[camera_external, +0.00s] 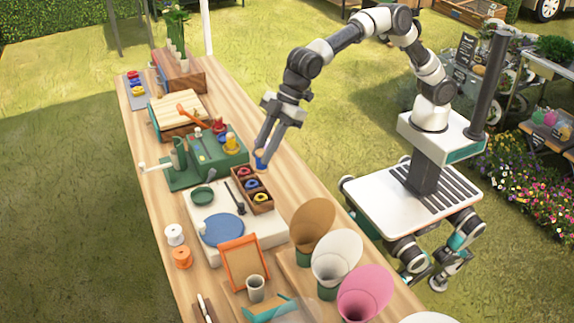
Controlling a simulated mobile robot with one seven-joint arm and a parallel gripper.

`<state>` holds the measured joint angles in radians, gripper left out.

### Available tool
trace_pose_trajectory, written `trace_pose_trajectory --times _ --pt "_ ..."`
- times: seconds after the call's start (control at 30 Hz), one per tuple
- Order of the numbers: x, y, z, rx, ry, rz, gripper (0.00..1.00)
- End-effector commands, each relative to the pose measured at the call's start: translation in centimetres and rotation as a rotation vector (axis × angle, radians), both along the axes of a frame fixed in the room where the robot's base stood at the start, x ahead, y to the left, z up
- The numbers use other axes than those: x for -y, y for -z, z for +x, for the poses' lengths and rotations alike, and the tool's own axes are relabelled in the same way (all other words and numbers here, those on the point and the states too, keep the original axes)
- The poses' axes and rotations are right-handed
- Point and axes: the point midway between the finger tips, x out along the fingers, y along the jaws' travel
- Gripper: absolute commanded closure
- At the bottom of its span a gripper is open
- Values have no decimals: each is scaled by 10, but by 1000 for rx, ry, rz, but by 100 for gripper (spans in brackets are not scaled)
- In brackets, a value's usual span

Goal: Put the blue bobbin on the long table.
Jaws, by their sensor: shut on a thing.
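My gripper (263,151) points down over the right part of the long wooden table (165,208). It is shut on the blue bobbin (260,162), a small blue piece with a tan top at the fingertips. The bobbin is just behind the wooden compartment box. I cannot tell whether it touches the table or hangs a little above it. The fingers hide part of it.
The wooden box (268,207) holds red, blue and yellow rings. A green device (205,160) stands left of my gripper. White (174,235) and orange (182,257) spools stand near the left edge. Paper cones (337,257) line the front right. Some bare wood shows around the gripper.

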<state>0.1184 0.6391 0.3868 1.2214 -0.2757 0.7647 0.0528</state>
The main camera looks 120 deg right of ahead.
Motion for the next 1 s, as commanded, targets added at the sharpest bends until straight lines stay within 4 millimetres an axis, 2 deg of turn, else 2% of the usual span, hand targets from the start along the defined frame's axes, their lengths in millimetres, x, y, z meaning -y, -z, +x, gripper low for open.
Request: trace_pose_trajectory --times 0.03,0.17,0.3,0.4,0.5,0.7,0.9,1.0 --pt "-32 4 -8 3 -36 -1 98" --pt "-99 4 -33 4 -112 0 98" --pt "-168 4 -67 5 -192 2 98" --pt "-208 4 -92 6 -240 6 98" --pt "-239 4 -114 5 -281 8 98" --pt "-280 3 -148 6 -336 13 98" --pt "-306 4 -173 5 -374 16 98" --pt "-302 26 -171 1 -368 13 98"
